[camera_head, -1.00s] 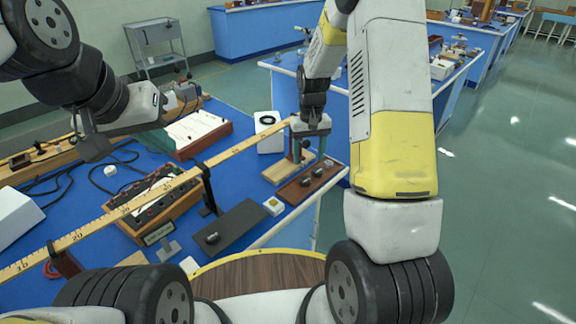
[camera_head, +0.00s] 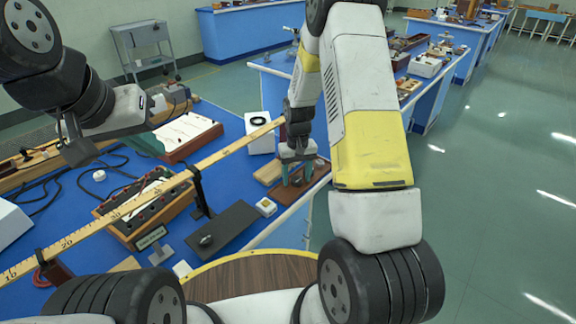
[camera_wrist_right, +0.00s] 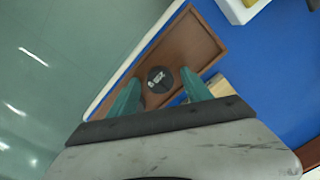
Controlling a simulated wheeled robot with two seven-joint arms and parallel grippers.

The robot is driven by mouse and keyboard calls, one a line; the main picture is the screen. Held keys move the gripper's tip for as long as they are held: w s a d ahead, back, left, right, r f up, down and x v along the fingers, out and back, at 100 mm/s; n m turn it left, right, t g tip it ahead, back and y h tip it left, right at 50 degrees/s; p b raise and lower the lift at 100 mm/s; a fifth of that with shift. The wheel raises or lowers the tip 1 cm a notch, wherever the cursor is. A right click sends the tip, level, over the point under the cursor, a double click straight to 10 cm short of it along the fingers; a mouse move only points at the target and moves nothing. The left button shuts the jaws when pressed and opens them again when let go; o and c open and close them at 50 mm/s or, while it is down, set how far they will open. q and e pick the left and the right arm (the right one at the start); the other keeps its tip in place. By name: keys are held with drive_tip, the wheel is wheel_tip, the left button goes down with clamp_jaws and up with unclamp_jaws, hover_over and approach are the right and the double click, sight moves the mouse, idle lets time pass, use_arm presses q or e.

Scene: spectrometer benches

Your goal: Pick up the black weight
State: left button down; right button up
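The black weight (camera_wrist_right: 158,80) is a round dark disc with a pale mark on top. It stands on the brown wooden tray (camera_wrist_right: 186,40) in the right wrist view. My right gripper (camera_wrist_right: 161,79) is open, with one green finger on each side of the weight; I cannot tell whether they touch it. In the head view my right gripper (camera_head: 297,173) is down at the tray (camera_head: 290,197) near the bench's right edge and partly hides what is there. My left gripper (camera_head: 78,152) hangs over the left of the bench, away from the weight; its fingers are unclear.
A long yellow ruler (camera_head: 135,203) on stands crosses the blue bench just left of my right gripper. A white box (camera_head: 260,135) stands behind it. A small white-and-yellow block (camera_head: 266,207) and a dark board (camera_head: 222,226) lie in front. Open floor is to the right.

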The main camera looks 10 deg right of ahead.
clamp_jaws()
drive_tip(key=shift+r, duration=0.15)
